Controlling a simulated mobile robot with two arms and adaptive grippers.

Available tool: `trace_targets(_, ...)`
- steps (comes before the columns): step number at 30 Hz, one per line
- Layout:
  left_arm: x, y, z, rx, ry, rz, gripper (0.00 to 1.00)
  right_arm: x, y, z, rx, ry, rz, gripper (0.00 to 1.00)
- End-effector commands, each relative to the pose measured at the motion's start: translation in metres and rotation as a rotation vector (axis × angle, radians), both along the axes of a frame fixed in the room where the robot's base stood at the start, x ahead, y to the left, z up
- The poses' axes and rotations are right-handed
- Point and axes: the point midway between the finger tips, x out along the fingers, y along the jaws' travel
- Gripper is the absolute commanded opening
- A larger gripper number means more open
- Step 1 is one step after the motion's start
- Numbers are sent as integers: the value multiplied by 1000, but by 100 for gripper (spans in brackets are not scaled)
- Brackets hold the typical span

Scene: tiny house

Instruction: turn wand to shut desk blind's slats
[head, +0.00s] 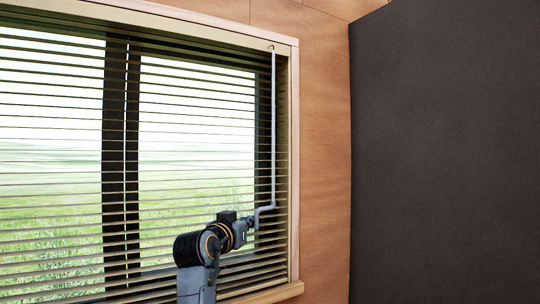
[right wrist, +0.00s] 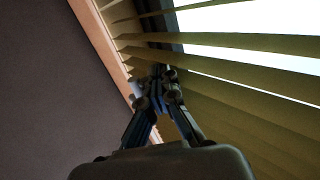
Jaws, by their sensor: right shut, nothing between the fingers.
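The desk blind (head: 70,150) covers the window, and its slats are open, with the grass outside showing between them. The light grey wand (head: 273,120) hangs at the blind's right side and ends in a bent crank at the bottom. My right gripper (head: 252,221) is at the crank's lower end, its fingers shut with nothing held. Whether it touches the crank I cannot tell. In the right wrist view the shut fingertips (right wrist: 160,80) point at the slats (right wrist: 230,95) near the frame; the wand is not clearly visible there. My left gripper is out of view.
The wooden window frame (head: 294,160) and sill (head: 265,294) stand close to the right and below the gripper. A wood wall (head: 325,150) and a large dark panel (head: 445,150) lie further right. The space in front of the blind looks clear.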

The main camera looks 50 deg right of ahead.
Motion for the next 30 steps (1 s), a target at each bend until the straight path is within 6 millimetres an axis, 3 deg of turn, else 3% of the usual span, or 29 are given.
trace_targets(30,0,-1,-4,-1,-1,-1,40,-21,-9,0,1,0,-1,0)
